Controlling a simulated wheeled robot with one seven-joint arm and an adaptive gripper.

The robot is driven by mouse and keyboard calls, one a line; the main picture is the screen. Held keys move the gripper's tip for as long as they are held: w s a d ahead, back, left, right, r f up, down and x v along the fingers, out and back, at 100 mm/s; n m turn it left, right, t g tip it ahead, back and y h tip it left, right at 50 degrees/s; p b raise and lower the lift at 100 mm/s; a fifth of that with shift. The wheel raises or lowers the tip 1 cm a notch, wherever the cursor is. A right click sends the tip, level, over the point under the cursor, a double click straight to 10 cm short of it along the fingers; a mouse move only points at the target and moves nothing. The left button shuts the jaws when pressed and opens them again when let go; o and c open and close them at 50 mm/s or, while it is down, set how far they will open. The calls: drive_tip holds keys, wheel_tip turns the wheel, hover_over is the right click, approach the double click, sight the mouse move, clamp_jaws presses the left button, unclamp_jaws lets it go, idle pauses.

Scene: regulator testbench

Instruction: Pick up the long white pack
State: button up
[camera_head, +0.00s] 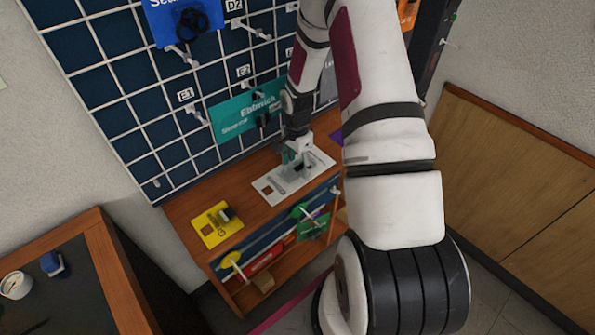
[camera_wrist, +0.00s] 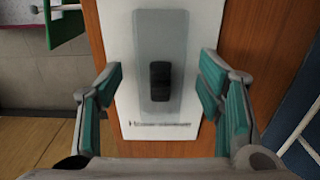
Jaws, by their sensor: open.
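A long white flat piece (camera_head: 276,189) lies on the wooden bench shelf. In the wrist view it is a white panel (camera_wrist: 118,30) carrying a pale grey, see-through-looking rectangle (camera_wrist: 161,35) with a small black block (camera_wrist: 160,80) in its middle. I cannot tell which of these layers is the pack. My gripper (camera_wrist: 161,78) is open above it, with teal-padded fingers to the left and right of the grey rectangle and black block, nothing between them held. In the head view my gripper (camera_head: 297,158) points down over the panel and hides part of it.
A yellow card (camera_head: 214,232) with a dark block lies to the left on the shelf. A gridded blue wall panel (camera_head: 112,118) with hooks and a teal sign (camera_head: 236,116) rises behind. Coloured items hang at the bench front. A dark table (camera_head: 76,300) stands front left.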

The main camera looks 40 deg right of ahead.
drive_tip(key=shift+f, duration=0.3)
drive_tip(key=c, duration=1.3)
drive_tip(key=shift+o, duration=0.2)
drive_tip(key=shift+r, duration=0.15)
